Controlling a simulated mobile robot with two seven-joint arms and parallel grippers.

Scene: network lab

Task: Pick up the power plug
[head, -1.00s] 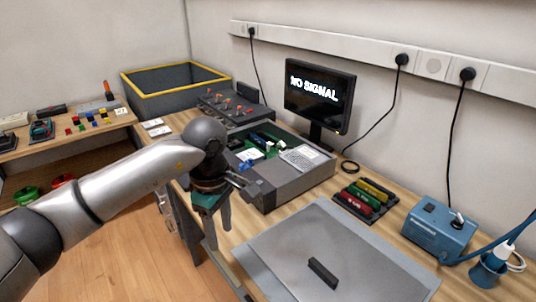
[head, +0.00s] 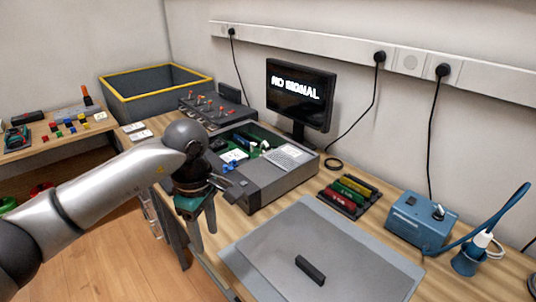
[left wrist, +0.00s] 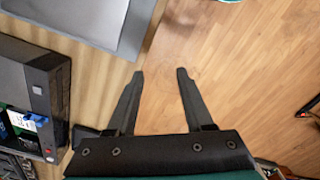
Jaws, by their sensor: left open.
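Three black plugs sit in the white wall strip in the head view: a left plug (head: 231,31), a middle plug (head: 379,57) and a right plug (head: 443,70). Black cords hang from them. I cannot tell which one the task means. My left gripper (head: 203,228) points down at the bench's front edge, left of the open grey case (head: 285,183), far from the plugs. In the left wrist view its two fingers (left wrist: 160,74) are apart with nothing between them, over bench edge and floor. My right gripper is not in view.
A grey mat (head: 265,245) with a dark bar (head: 310,270) lies at the front. A blue station (head: 420,222) and a tray of coloured pieces (head: 345,195) stand behind it. A monitor (head: 300,95) and a yellow-rimmed bin (head: 155,95) are at the back.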

